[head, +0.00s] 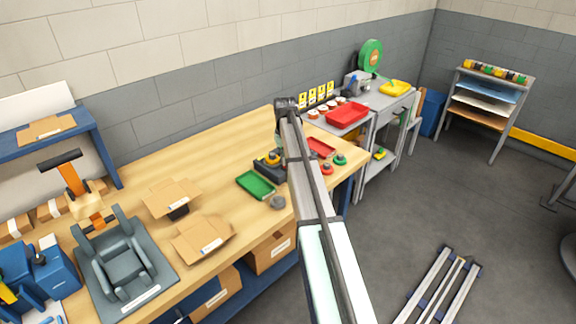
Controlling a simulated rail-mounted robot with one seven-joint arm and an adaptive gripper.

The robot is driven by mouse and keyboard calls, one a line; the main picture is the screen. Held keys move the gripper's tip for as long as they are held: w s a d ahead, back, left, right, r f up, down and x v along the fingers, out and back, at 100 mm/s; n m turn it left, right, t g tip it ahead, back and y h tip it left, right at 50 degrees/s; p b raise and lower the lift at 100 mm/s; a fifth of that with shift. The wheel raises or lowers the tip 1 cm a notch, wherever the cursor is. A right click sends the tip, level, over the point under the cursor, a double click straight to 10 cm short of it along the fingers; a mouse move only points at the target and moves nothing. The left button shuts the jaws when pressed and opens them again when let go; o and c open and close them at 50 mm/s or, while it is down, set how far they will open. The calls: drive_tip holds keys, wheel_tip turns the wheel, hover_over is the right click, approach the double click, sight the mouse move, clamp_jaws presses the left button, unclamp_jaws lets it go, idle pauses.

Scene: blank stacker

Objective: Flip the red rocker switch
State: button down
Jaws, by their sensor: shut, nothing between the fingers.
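I cannot make out a red rocker switch in the head view; it is hidden or too small to tell. A dark device with a yellow-orange part (270,160) stands on the wooden bench (225,140), partly behind my arm. My arm reaches over the bench, and its far end bends down behind its own links near this device. My gripper cannot be made out there. Small red (326,169) and green (340,159) round pieces sit near the bench's right end.
A green tray (256,184), a small red tray (320,147) and open cardboard boxes (203,240) lie on the bench. A larger red tray (347,115) and yellow tray (395,88) sit on the grey table behind. Metal rails (440,290) lie on the floor at right.

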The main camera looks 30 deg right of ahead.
drive_tip(key=shift+f, duration=0.5)
idle(0.3)
drive_tip(key=shift+r, duration=0.15)
drive_tip(key=shift+r+p, duration=1.75)
drive_tip(key=shift+r, duration=1.6)
